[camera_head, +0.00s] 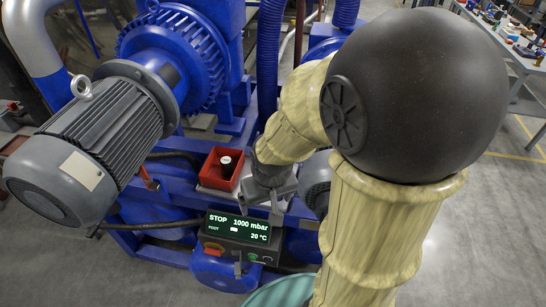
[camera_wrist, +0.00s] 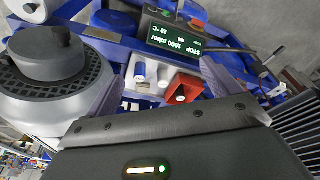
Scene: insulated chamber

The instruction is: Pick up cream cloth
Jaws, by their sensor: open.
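I cannot make out a cream cloth in either view. My gripper (camera_head: 272,190) is above the blue machine frame, just right of a red bin (camera_head: 222,150). In the wrist view my gripper (camera_wrist: 160,88) has its two fingers wide apart, with nothing seen between their tips. The red bin (camera_wrist: 190,83) shows beyond the fingers in that view. A small white round-topped object (camera_head: 226,160) is in the bin; whether any cloth lies there is hidden or too small to tell.
A control box with a lit display (camera_head: 238,228) stands in front of the bin. A large grey motor (camera_head: 95,130) is at left. White-and-blue cylinders (camera_wrist: 140,72) stand beside the bin. A teal rounded thing (camera_head: 280,293) is at the bottom edge. Grey floor (camera_head: 470,235) at right is clear.

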